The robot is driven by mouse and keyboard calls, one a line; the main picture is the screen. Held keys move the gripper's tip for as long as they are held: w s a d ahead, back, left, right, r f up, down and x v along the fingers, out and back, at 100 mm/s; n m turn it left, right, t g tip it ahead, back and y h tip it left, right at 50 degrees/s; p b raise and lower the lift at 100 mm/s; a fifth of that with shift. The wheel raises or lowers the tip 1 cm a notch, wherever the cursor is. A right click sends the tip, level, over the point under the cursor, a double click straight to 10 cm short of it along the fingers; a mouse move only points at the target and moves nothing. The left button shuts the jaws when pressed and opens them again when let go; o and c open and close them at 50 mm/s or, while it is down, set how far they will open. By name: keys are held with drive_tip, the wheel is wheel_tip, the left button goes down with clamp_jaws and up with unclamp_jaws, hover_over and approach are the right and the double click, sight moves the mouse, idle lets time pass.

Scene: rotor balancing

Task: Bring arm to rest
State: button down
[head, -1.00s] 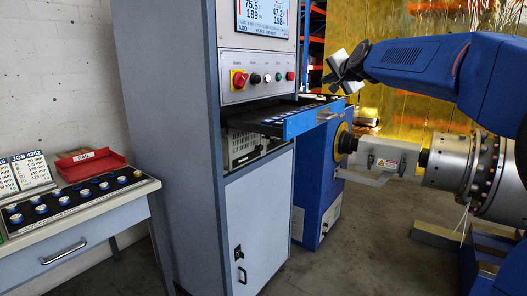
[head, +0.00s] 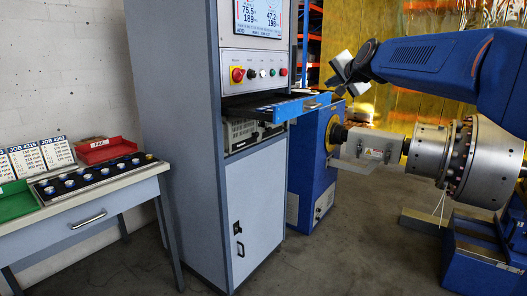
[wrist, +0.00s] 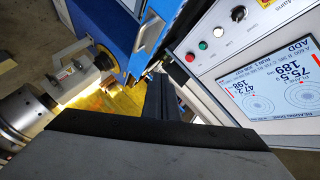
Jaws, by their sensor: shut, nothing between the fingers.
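My gripper (head: 347,76) is at the end of my blue arm, at the upper right of the head view. It is in the air in front of the cabinet's right side, above the open blue-fronted drawer (head: 311,104). It looks empty, and its fingers are shut. In the wrist view the dark gripper fingers (wrist: 158,100) point toward the gap between the blue machine and the cabinet panel. I see nothing held.
A grey cabinet (head: 190,150) has a screen (head: 260,15) and buttons. The rotor (head: 445,155) sits on the blue machine at right. At left, a bench (head: 95,208) carries weights, a red tray (head: 105,149), a green tray (head: 15,201) and job cards. Floor is clear in front.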

drive_tip(key=s+d+f+n+g+h, duration=0.1)
drive_tip(key=s+d+f+n+g, duration=0.1)
drive_tip(key=s+f, duration=1.1)
drive_tip(key=s+d+f+n+g, duration=0.2)
drive_tip(key=s+f+n+g, duration=0.2)
drive_tip(key=s+f, duration=0.9)
drive_tip(key=s+d+f+n+g+h, duration=0.1)
drive_tip(key=s+d+f+n+g, duration=0.1)
drive_tip(key=s+f, duration=1.1)
drive_tip(key=s+n+g, duration=0.1)
drive_tip(key=s, duration=1.1)
drive_tip(key=shift+s+f+g+h, duration=0.15)
drive_tip(key=shift+f+g+h, duration=0.15)
drive_tip(key=shift+g, duration=0.1)
